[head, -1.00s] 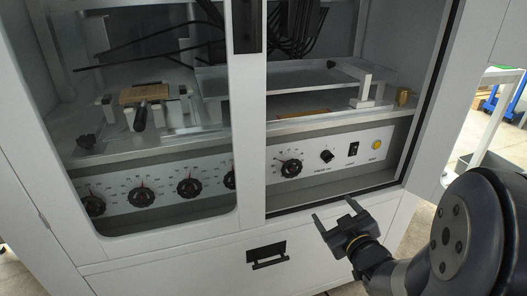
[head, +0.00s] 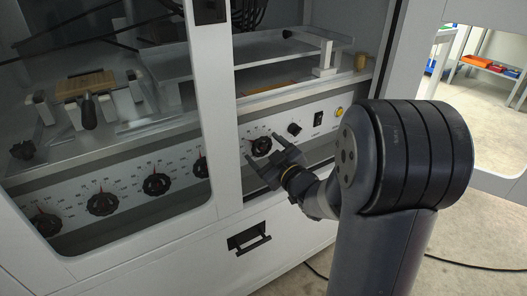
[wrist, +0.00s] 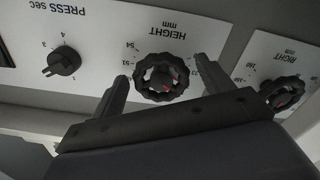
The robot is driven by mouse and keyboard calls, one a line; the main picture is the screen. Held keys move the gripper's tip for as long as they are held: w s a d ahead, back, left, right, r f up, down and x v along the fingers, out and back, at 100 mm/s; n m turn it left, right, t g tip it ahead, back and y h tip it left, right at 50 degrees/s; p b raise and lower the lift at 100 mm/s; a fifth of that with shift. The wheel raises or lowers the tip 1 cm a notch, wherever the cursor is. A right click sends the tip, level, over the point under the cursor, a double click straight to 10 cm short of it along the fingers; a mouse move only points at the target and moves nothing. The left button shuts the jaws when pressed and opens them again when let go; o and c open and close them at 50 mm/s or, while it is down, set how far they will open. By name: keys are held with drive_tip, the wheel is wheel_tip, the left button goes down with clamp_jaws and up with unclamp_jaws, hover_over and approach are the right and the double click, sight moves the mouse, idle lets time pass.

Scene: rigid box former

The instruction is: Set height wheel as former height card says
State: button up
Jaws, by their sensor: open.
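The height wheel (wrist: 162,78) is a black ribbed knob with a red mark, under the label HEIGHT mm, upside down in the wrist view. In the head view the wheel (head: 262,146) is on the white panel in the cabinet's right opening. My gripper (head: 264,149) is open in front of it. In the wrist view its fingers (wrist: 163,76) stand on either side of the wheel, with no clear contact. I cannot make out a height card.
The PRESS sec knob (wrist: 62,62) and the RIGHT wheel (wrist: 285,92) flank the height wheel. A black switch (head: 318,119) and a yellow button (head: 339,112) are further right. The cabinet's middle post (head: 222,110) stands left of my gripper. A drawer handle (head: 249,237) is below.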

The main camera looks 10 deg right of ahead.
drive_tip(key=shift+w+a, duration=0.2)
drive_tip(key=shift+w, duration=0.25)
drive_tip(key=c, duration=1)
drive_tip(key=shift+o, duration=0.2)
